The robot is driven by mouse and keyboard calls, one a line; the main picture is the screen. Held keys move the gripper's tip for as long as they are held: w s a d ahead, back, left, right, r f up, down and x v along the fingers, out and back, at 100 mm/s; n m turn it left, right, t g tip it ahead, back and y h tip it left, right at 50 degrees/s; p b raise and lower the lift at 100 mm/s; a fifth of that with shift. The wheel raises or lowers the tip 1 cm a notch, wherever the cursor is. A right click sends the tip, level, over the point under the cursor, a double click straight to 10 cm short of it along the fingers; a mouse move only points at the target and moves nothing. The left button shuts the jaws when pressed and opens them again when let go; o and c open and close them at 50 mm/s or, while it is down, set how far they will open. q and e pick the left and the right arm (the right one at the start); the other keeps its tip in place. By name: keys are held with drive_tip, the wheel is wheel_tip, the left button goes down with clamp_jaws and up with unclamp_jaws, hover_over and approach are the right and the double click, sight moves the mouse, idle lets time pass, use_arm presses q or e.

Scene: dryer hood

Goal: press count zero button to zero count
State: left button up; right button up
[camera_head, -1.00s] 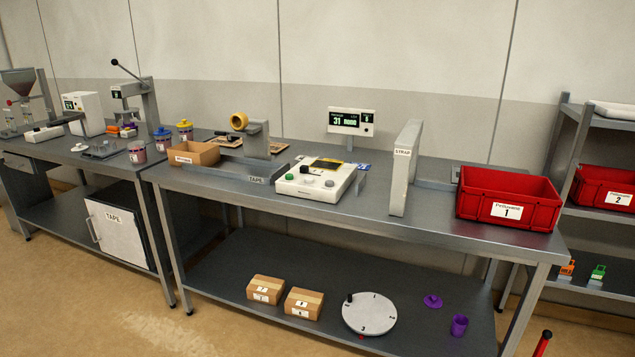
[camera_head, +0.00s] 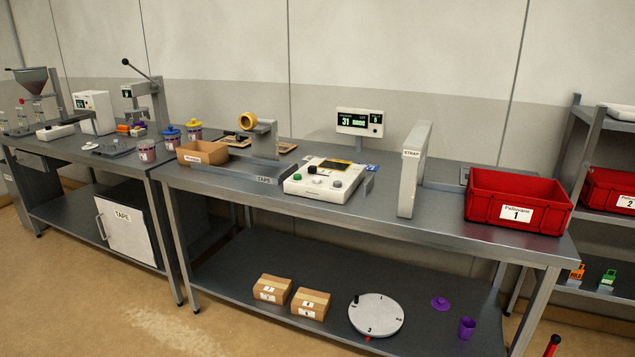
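A white control box (camera_head: 325,181) sits on the near workbench, with a green button (camera_head: 297,177), a grey button (camera_head: 337,184) and a dark item on its top. I cannot read which button is the count zero one. Behind it a display (camera_head: 360,122) on a post shows "31" and further small text. Neither of my grippers is in view.
The workbench (camera_head: 400,222) also carries a cardboard box (camera_head: 202,152), a tape dispenser (camera_head: 264,140), a strap post (camera_head: 413,170) and a red crate (camera_head: 517,200). Cartons (camera_head: 272,288) and a round disc (camera_head: 376,315) lie on the lower shelf.

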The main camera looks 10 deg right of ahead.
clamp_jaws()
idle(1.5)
